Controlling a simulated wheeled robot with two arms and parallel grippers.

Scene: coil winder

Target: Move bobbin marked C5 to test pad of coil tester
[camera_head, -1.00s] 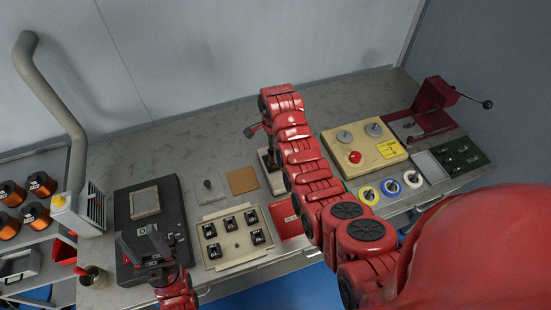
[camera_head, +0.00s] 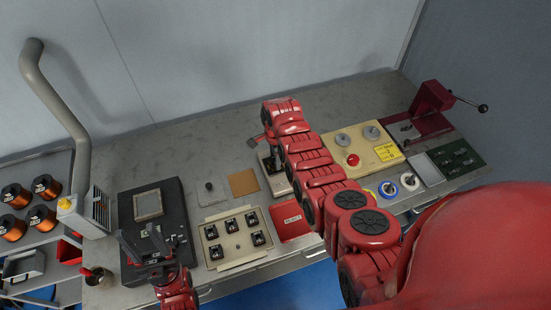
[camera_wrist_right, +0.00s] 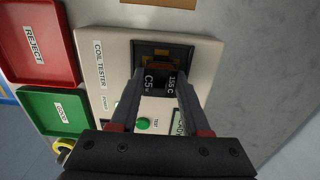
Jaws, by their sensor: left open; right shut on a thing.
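The bobbin marked C5 (camera_wrist_right: 158,82) shows dark label faces reading C5 and 155 C in the right wrist view. My right gripper (camera_wrist_right: 157,98) is shut on it. It is over the dark recessed pad (camera_wrist_right: 146,49) of the beige coil tester (camera_wrist_right: 92,40); I cannot tell whether the bobbin touches the pad. In the head view the tester (camera_head: 274,181) is partly hidden by my right arm. My left gripper (camera_head: 144,244) is open and empty, above the black device at the left.
In the wrist view a red REJECT tray (camera_wrist_right: 35,40) and a green tray (camera_wrist_right: 55,110) lie beside the tester. In the head view a beige block with several black parts (camera_head: 236,237), a cream control box (camera_head: 365,150) and a dark red winder (camera_head: 430,105) stand around.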

